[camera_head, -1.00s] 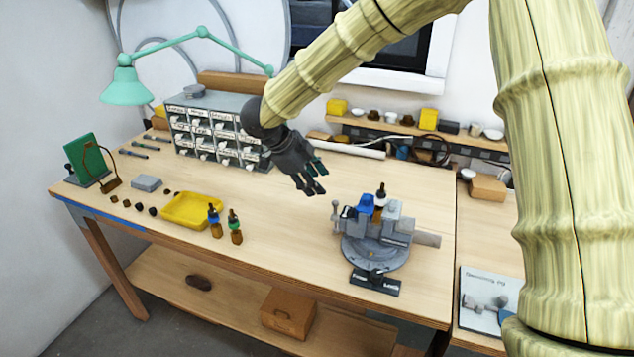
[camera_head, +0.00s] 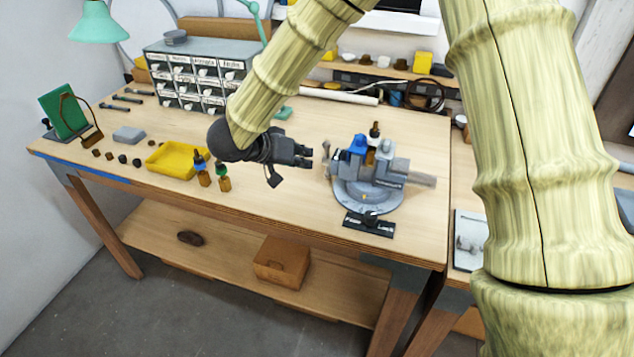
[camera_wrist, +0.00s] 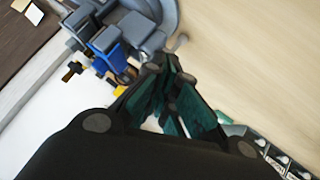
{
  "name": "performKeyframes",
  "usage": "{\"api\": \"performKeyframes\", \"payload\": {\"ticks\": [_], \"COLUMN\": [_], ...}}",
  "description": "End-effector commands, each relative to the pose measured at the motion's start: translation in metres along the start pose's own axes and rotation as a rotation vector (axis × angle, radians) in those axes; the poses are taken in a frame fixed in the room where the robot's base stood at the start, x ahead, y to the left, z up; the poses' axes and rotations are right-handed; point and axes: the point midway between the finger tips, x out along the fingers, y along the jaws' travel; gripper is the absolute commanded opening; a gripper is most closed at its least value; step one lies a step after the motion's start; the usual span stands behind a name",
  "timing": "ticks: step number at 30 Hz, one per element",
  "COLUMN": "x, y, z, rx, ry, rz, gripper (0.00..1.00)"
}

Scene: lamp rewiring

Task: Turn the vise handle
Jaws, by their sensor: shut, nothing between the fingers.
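The grey vise (camera_head: 368,190) stands on its round base near the right front of the workbench. Its thin handle (camera_head: 327,163) is on the left side, facing my gripper. My gripper (camera_head: 309,156) is shut and empty just left of the handle, at about its height; a small gap seems to show. In the wrist view the dark fingertips (camera_wrist: 167,72) come together close to the vise (camera_wrist: 145,22). A thin grey bar, likely the handle (camera_wrist: 181,43), shows just beyond them. I cannot tell whether they touch.
A blue part (camera_head: 357,147) sits at the vise jaws. A black label plate (camera_head: 368,225) is in front. Two small bottles (camera_head: 223,179) and a yellow tray (camera_head: 171,161) lie left of my arm. Labelled drawers (camera_head: 200,80) stand behind. The bench front between bottles and vise is clear.

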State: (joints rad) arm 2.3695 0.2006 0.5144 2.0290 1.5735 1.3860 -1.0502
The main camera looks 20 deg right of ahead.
Motion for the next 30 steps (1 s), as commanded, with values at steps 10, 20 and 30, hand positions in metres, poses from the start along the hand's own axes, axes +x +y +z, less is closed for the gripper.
{"api": "performKeyframes", "payload": {"ticks": [10, 20, 30], "x": [0.005, 0.0, 0.017], "y": [-0.019, -0.031, -0.034], "z": [0.049, 0.075, 0.07], "rx": [-0.739, -1.206, -1.258], "ry": [0.216, 0.366, 0.38], "rz": [0.017, 0.079, 0.089], "gripper": [0.0, 0.0, 0.0]}}
